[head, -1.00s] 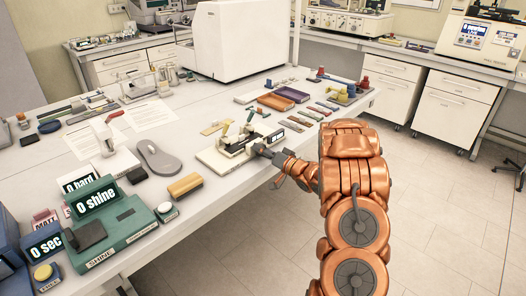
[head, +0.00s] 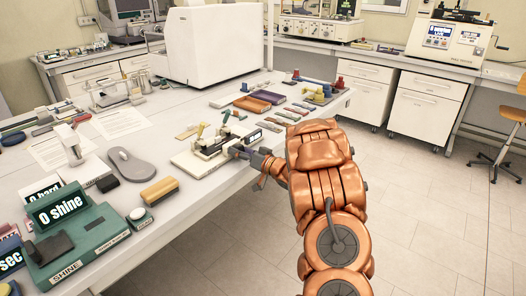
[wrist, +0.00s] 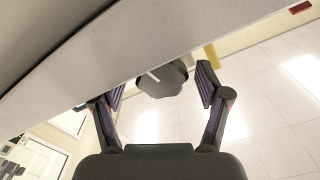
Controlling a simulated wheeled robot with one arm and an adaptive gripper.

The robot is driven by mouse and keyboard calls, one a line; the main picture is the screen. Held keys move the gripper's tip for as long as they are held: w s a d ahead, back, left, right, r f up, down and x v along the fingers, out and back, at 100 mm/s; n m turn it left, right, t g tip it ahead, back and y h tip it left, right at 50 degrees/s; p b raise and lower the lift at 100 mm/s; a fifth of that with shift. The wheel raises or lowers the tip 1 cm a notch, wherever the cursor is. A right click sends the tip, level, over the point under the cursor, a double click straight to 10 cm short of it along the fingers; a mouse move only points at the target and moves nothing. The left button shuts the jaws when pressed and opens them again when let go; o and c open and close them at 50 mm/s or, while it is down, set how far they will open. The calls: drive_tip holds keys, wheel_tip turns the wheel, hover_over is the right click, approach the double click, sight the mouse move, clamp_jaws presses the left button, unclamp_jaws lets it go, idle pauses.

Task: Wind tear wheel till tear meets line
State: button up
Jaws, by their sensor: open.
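The tear tester (head: 205,157), a pale base with a dark mechanism and yellow and green parts on top, sits near the front edge of the bench. My gripper (head: 248,153) is at its right end, by the bench edge. In the wrist view my gripper (wrist: 158,92) is open, one finger on each side of a dark grey wheel (wrist: 163,81) with a pale mark. The wheel lies between the fingertips, with visible gaps on both sides. The tear and its line are too small to make out in the head view.
A yellow-topped brush (head: 159,191), a grey mouse-shaped item (head: 131,165) and a green shine meter (head: 77,243) stand left of the tester. Open floor (head: 430,220) is at the right.

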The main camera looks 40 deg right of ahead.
drive_tip(key=shift+f+n+b, duration=0.15)
drive_tip(key=shift+n+b, duration=1.45)
drive_tip(key=shift+b, duration=1.6)
drive_tip(key=n+b, duration=0.1)
drive_tip(key=b, duration=0.2)
drive_tip(key=shift+n+b, duration=0.3)
drive_tip(key=n+b, duration=0.1)
drive_tip(key=b, duration=0.1)
drive_tip(key=shift+a+b, duration=0.1)
drive_tip(key=shift+b, duration=0.25)
drive_tip(key=shift+n+b, duration=0.3)
drive_tip(key=shift+b, duration=0.5)
